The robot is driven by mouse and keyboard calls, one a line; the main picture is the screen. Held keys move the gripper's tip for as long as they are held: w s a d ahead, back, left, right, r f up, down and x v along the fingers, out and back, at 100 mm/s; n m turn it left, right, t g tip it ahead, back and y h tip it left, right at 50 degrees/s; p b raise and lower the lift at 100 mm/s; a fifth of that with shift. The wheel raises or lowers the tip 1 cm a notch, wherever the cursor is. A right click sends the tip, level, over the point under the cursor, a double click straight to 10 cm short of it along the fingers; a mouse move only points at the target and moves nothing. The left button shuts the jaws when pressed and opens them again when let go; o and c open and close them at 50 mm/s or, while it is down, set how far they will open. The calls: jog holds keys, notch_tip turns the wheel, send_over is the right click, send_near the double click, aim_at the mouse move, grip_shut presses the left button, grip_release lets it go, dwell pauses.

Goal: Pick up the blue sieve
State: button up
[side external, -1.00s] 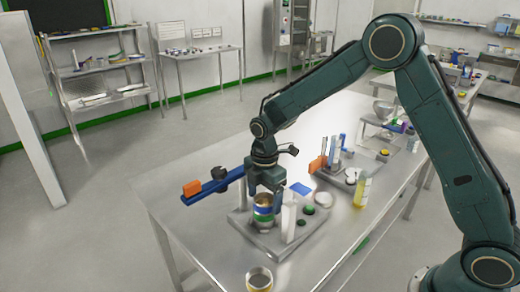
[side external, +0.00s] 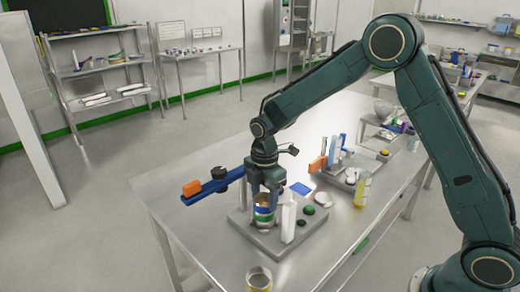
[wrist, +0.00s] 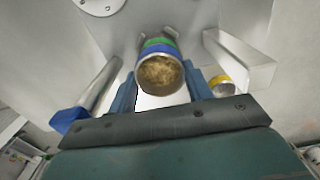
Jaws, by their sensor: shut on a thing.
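A stack of round sieves stands on a grey base plate (side external: 270,238) on the steel table. The blue sieve (side external: 264,210), marked by a blue band, sits above the green sieve (side external: 264,218). My gripper (side external: 266,203) points down over the stack, with its fingers shut on the blue sieve's sides. In the wrist view the blue sieve (wrist: 160,74) lies between my two blue-grey fingers; its open top shows brown granular material. The green band (wrist: 157,42) shows beyond the blue one. The blue sieve still appears to rest in the stack.
A white upright block (side external: 289,222) stands close right of the stack, with dark and green round pieces (side external: 308,210) beyond. A yellow bottle (side external: 362,190) stands further right. A yellow-banded container (side external: 259,279) is near the front edge.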

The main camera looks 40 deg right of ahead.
jog(key=shift+r, duration=0.1)
notch_tip(320, 180, up, 20)
dwell(0.6)
dwell(0.5)
